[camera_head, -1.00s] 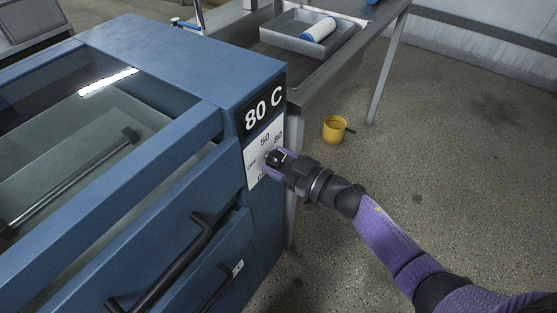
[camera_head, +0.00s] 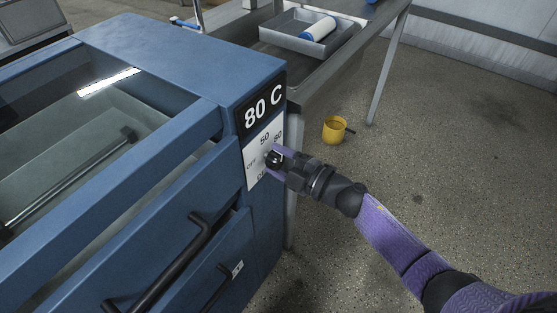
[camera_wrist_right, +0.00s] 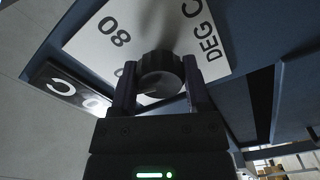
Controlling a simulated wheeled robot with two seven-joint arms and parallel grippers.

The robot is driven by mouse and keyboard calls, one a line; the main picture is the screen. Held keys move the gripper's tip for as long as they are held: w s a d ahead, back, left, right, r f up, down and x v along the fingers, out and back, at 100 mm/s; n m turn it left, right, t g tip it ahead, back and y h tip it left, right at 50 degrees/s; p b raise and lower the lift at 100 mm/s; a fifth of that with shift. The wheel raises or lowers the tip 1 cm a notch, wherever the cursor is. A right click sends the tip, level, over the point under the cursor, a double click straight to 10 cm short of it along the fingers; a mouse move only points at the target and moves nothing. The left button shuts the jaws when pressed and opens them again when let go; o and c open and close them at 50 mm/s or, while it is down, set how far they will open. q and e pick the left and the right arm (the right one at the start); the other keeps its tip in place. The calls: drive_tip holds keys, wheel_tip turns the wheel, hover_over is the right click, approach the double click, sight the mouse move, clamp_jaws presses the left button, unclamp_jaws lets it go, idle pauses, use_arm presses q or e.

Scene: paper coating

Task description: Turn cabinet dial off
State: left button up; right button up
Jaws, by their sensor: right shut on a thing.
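The blue cabinet (camera_head: 130,55) fills the left of the head view. A white dial plate (camera_head: 250,176) on its right end carries the marks OFF, 50 and 80. A black sign reading 80 C (camera_head: 262,110) is above it. The black round dial (camera_wrist_right: 160,68) shows clearly in the right wrist view, between my two fingers. My right gripper (camera_head: 274,156) is shut on the dial, with one finger on each side. Its fingers and palm hide part of the plate, and I cannot tell the exact pointer setting. My left gripper is not in view.
A black drawer handle (camera_head: 165,268) juts from the cabinet front, left of my right arm. A metal table (camera_head: 330,85) with a grey tray (camera_head: 284,34) stands behind. A yellow cup (camera_head: 334,130) is on the floor. Floor to the right is clear.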

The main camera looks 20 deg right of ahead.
drive_tip(key=shift+n, duration=1)
drive_tip(key=n+b, duration=0.1)
drive_tip(key=n, duration=0.2)
drive_tip(key=shift+n, duration=0.3)
drive_tip(key=shift+n+b, duration=0.35)
drive_tip(key=shift+n, duration=0.55)
drive_tip(key=n+b, duration=0.1)
drive_tip(key=n, duration=0.4)
drive_tip(key=shift+b, duration=0.35)
drive_tip(key=shift+n+b, duration=0.35)
drive_tip(key=shift+n, duration=0.85)
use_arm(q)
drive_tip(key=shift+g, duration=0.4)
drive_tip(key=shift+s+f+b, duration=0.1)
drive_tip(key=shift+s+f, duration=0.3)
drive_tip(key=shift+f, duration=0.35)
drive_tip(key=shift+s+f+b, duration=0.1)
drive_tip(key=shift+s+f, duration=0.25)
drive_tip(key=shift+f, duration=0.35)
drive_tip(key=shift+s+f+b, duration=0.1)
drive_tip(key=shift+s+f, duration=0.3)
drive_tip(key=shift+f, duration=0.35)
use_arm(e)
drive_tip(key=shift+n, duration=0.8)
drive_tip(key=shift+s, duration=0.1)
